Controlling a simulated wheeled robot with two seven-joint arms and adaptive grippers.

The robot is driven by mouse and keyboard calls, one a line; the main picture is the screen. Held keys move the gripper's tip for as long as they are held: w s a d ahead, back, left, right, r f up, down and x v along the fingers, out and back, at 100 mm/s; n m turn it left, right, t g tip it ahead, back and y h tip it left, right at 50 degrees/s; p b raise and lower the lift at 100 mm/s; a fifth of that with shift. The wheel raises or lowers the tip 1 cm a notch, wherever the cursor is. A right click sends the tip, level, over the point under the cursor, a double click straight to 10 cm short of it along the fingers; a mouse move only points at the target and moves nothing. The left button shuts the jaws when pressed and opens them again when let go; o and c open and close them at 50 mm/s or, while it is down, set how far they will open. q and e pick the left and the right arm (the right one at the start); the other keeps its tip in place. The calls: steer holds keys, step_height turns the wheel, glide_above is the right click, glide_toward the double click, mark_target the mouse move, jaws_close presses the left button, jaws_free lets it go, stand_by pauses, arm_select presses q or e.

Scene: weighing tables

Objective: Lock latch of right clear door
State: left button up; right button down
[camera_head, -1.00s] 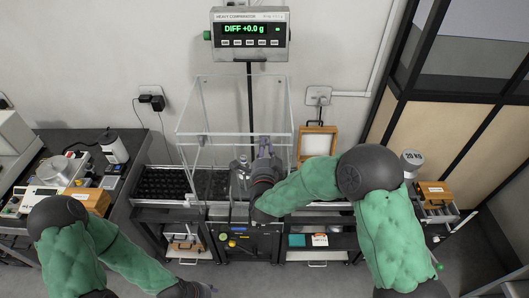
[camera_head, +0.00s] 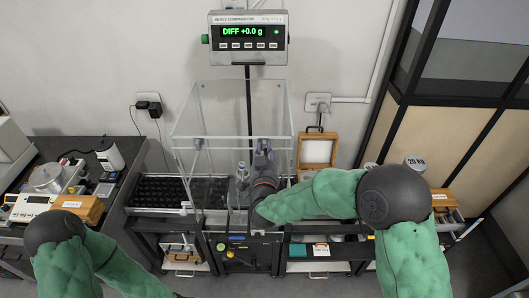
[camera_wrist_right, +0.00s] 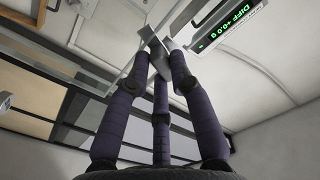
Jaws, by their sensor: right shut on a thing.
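The clear enclosure (camera_head: 222,136) stands on the middle table, with thin see-through walls. I cannot separate its right clear door from the other panels. My right gripper (camera_head: 263,146) is at the front right part of the enclosure, overlapping the clear panels. In the right wrist view, the dark purple fingers of my right gripper (camera_wrist_right: 161,55) close together on a small pale grey piece (camera_wrist_right: 153,39), which appears to be the latch. The fingers hide part of it, and its locked or unlocked position cannot be told. My left gripper is out of view; only my left arm shows at the lower left.
A display (camera_head: 248,34) reading DIFF +0.0 g hangs above the enclosure. A black tray of weights (camera_head: 133,193) lies to the left, and an open wooden case (camera_head: 317,151) stands to the right. A side table (camera_head: 58,150) with instruments is at far left.

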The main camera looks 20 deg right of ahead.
steer(key=shift+n, duration=1.7)
steer(key=c, duration=1.1)
jaws_free()
steer(key=shift+s+r, duration=0.1)
steer(key=v, duration=1.2)
